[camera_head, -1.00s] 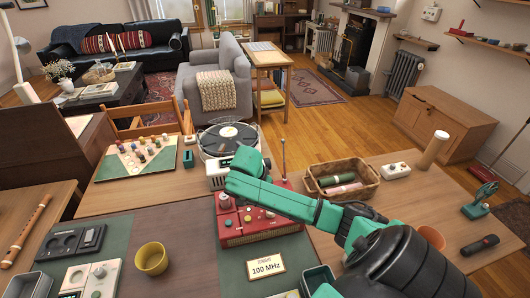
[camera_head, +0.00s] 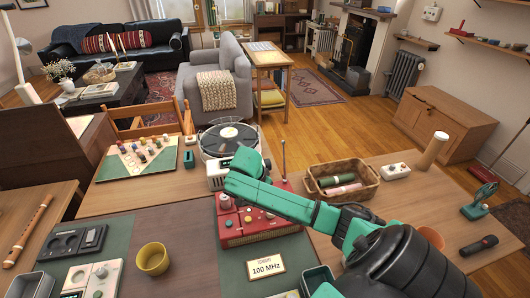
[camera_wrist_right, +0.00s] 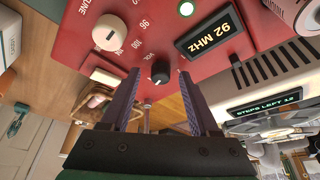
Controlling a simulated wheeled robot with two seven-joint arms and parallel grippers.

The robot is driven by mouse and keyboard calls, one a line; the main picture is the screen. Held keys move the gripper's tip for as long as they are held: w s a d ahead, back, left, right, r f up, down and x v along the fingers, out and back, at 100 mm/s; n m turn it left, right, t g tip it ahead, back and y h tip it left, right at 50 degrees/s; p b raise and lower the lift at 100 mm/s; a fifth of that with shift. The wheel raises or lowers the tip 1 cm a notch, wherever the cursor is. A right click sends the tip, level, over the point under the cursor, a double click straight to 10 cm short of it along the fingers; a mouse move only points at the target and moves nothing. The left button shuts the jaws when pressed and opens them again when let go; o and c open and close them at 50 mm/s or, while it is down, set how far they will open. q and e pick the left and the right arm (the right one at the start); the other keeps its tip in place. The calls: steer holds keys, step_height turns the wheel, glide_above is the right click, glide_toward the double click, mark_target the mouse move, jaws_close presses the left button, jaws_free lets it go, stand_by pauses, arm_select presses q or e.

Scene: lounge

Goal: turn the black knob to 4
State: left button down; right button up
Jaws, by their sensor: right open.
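The black knob (camera_wrist_right: 160,75) shows on the red face of a radio in the right wrist view. A small pale mark is on it; no number 4 is readable around it. My right gripper (camera_wrist_right: 159,84) is open, with one finger on each side of the knob in that view. I cannot tell whether the fingers touch it. In the head view the red radio (camera_head: 262,236) is on the table, and my right arm covers part of it; I cannot make out the black knob there. My left gripper is not in view.
A card reading 100 MHz (camera_head: 266,267) lies in front of the radio. A record player (camera_head: 215,170) stands behind it, a wicker basket (camera_head: 368,190) to the right.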

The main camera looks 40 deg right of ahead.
steer(key=v, duration=0.4)
steer(key=shift+w+a+r, duration=0.1)
steer(key=shift+a+r, duration=0.1)
steer(key=shift+r, duration=0.1)
steer(key=p+v, duration=0.7)
steer(key=v, duration=0.2)
steer(key=shift+s+r+p, duration=0.2)
steer(key=shift+r+p, duration=0.2)
steer(key=shift+a, duration=0.1)
steer(key=shift+f, duration=0.1)
